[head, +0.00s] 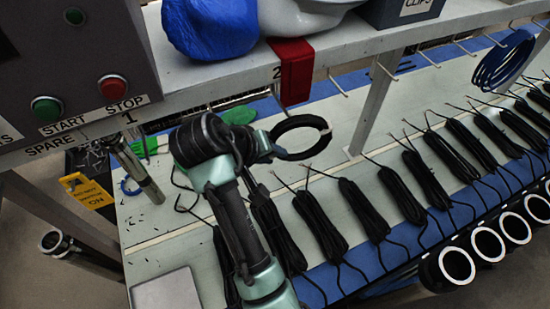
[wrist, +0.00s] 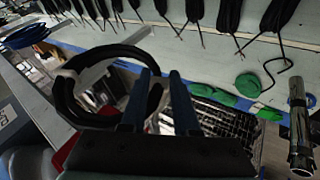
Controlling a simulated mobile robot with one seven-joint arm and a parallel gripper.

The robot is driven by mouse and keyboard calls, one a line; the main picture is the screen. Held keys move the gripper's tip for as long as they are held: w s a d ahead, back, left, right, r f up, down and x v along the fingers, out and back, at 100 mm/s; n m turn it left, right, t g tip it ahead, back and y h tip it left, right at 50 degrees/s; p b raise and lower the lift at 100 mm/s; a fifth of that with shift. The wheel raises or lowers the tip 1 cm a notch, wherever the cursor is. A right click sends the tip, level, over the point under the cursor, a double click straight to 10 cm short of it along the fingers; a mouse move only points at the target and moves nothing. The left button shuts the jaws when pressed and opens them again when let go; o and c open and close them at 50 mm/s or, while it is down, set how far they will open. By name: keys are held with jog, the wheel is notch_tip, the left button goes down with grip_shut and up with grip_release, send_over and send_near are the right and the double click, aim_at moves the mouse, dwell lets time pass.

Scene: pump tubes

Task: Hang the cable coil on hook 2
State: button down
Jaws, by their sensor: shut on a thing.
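The black cable coil (head: 300,121) is a ring with a pale band on its right side. My gripper (head: 268,146) is shut on its left side and holds it in the air above the table. In the wrist view the coil (wrist: 66,98) stands out to the left of my gripper's two fingers (wrist: 160,98), with its near side between them. The label 2 (head: 277,72) is on the rack's front edge. A red cloth (head: 296,72) hangs over the edge beside it and hides most of hook 2; a thin prong (head: 284,108) shows below it. The coil is below and apart from it.
Bare hooks (head: 338,86) line the shelf edge to the right, and a blue coil (head: 503,60) hangs far right. Black cable bundles (head: 320,222) lie in a row on the table. A metal tube (head: 135,170) hangs by label 1. A rack post (head: 378,105) stands right of the coil.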

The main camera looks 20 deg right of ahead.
jog(key=shift+w+a, duration=0.15)
jog(key=shift+w, duration=0.65)
jog(key=shift+w+f+b, duration=0.15)
jog(key=shift+w+f, duration=0.05)
jog(key=shift+w, duration=0.7)
jog(key=shift+w+f+b, duration=0.1)
jog(key=shift+w+f, duration=0.1)
jog(key=shift+w, duration=0.7)
jog(key=shift+w+f+b, duration=0.15)
jog(key=shift+w+f, duration=0.05)
jog(key=shift+w, duration=0.7)
jog(key=c, duration=0.6)
grip_release()
jog(key=shift+a, duration=0.1)
